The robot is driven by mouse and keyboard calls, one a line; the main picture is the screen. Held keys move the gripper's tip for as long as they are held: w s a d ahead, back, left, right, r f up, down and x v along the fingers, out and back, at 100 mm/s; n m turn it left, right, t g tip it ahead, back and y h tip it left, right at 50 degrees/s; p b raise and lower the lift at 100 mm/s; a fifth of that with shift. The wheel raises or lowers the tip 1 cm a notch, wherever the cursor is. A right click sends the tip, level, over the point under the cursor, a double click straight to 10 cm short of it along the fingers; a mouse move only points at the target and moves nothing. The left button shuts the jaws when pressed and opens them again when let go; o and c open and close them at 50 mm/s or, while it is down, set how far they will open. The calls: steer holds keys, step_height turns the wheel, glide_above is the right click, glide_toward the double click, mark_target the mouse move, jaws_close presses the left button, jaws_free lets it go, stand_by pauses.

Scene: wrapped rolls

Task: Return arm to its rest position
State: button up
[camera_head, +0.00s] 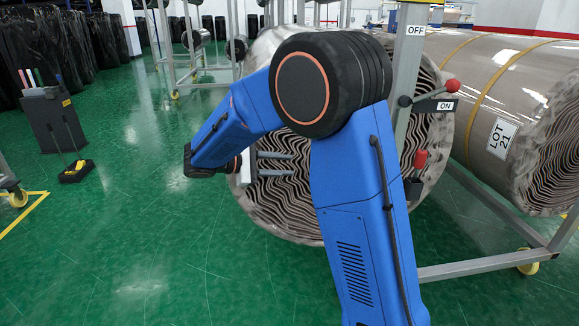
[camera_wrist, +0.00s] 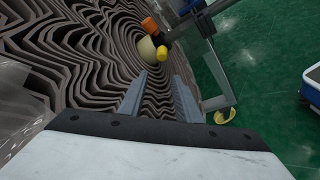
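My blue arm is bent in front of the end of a large wrapped roll (camera_head: 282,215) in the head view. My gripper (camera_head: 284,164) is to the left of the arm's elbow, with its two grey fingers apart and pointing right, in front of the roll's wavy layered end. In the wrist view my gripper (camera_wrist: 160,98) shows its two fingers open with nothing between them. The layered roll end (camera_wrist: 85,60) fills the left and middle of that view. Whether the fingertips touch the roll cannot be told.
A metal post with OFF and ON labels (camera_head: 445,106) and a red-knobbed lever (camera_head: 452,86) stands right of my arm. A dark bin (camera_head: 55,122) stands left. Green floor (camera_head: 140,240) is open at left.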

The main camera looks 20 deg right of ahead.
stand_by(0.4)
steer(key=s+d+m+y, duration=0.2)
steer(key=s+d+y, duration=0.15)
steer(key=s, duration=0.55)
steer(key=s+d+m+y, duration=0.2)
steer(key=s+y, duration=0.2)
steer(key=s, duration=0.5)
steer(key=s+a+f+m+t+y, duration=0.2)
steer(key=s+a+y, duration=0.1)
steer(key=s, duration=0.5)
steer(key=s+a+f+m+t+y, duration=0.2)
steer(key=s+a+y, duration=0.1)
steer(key=s, duration=0.5)
steer(key=shift+s+f+m+t+y, duration=0.15)
steer(key=shift+s+m+t+y, duration=0.2)
steer(key=shift+y, duration=0.3)
steer(key=shift+w, duration=0.1)
stand_by(0.4)
